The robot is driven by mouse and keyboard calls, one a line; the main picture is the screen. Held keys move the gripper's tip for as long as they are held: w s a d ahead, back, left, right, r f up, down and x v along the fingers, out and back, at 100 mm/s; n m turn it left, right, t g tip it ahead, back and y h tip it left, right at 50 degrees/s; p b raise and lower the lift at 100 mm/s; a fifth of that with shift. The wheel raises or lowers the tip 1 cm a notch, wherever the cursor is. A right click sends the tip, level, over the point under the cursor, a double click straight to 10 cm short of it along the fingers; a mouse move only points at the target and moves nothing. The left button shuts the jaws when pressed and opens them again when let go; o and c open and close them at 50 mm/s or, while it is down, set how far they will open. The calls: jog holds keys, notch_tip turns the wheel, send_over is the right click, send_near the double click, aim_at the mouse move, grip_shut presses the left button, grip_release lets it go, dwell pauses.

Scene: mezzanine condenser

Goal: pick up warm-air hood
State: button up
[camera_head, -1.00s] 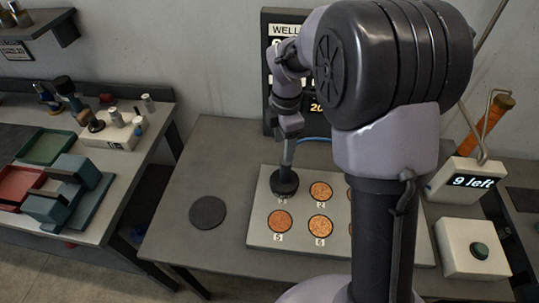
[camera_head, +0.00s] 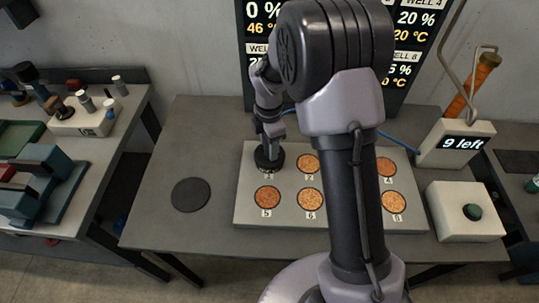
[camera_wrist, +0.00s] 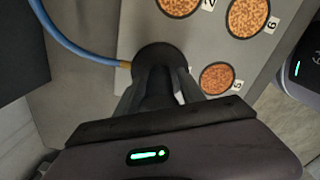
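The warm-air hood (camera_head: 269,161) is a dark round cap standing over the first well, at the back left corner of the pale well plate (camera_head: 245,213). In the wrist view the hood (camera_wrist: 158,54) has a blue hose joined at its left by a brass fitting. My gripper (camera_head: 269,137) is directly above the hood. In the wrist view my gripper (camera_wrist: 160,100) has its dark fingers at the hood's upper part, one on either side. Dark overlaps dark there, so I cannot tell whether the fingers press on it. The well under the hood is hidden.
Several orange-brown grain wells show on the plate, some hidden by my arm. A dark round pad (camera_head: 190,195) lies left of the plate. A display board (camera_head: 400,60) stands behind.

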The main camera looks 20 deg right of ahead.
grip_shut()
